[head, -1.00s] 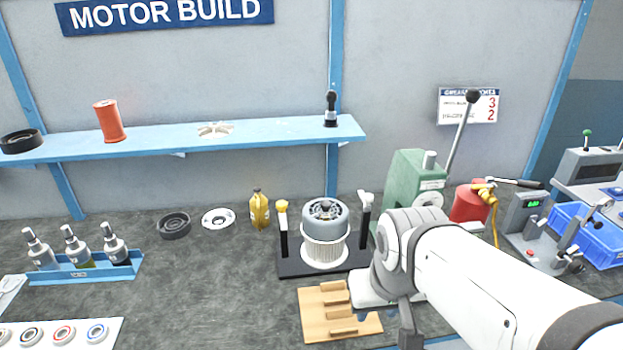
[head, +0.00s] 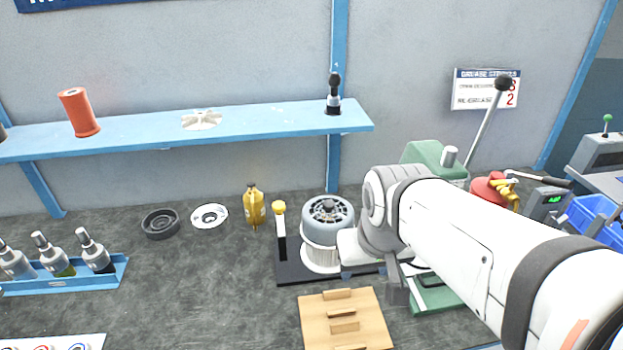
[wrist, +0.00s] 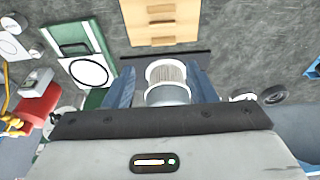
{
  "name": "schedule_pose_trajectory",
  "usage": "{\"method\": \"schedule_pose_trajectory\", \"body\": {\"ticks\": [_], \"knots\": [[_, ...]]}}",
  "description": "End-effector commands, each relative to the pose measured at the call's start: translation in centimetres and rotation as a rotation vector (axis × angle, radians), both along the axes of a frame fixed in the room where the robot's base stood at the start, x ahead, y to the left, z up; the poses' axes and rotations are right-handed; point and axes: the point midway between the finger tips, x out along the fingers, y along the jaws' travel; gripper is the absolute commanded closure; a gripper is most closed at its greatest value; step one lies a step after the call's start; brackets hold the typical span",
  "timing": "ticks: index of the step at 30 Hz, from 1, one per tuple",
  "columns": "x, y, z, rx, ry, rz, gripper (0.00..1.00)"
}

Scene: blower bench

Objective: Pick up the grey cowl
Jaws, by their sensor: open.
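The grey cowl (head: 328,210) is a rounded grey cap with a slotted top. It sits upright on a white ribbed drum (head: 318,258) on a black base plate (head: 292,272). In the wrist view the cowl (wrist: 168,95) shows between my gripper's blue fingers, with the drum (wrist: 166,74) beyond it. My gripper (wrist: 162,78) is open, with a finger on each side. I cannot tell whether either finger touches the cowl. In the head view my wrist is right beside the cowl and drum, and my fingers are hidden.
A yellow-topped post (head: 281,225) stands left of the drum. A wooden block rack (head: 345,318) lies in front. A green press (head: 430,153) with a lever stands to the right. The bench's front left-middle is clear.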

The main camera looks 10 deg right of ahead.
Motion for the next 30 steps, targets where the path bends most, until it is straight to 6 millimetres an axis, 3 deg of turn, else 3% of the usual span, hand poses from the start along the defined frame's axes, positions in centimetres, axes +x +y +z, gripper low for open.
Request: {"method": "schedule_pose_trajectory", "body": {"ticks": [5, 12, 18, 22, 30], "knots": [[5.8, 0.5, 0.1, 0.006, -0.024, 0.029, 0.47], [16.5, 0.1, 0.0, 0.009, -0.079, 0.071, 0.47], [22.8, -0.4, -0.7, 0.008, -0.113, 0.097, 0.47], [24.7, -0.6, -0.9, 0.009, -0.126, 0.104, 0.47], [26.0, -0.5, -3.2, 0.009, -0.126, 0.107, 0.47]]}}
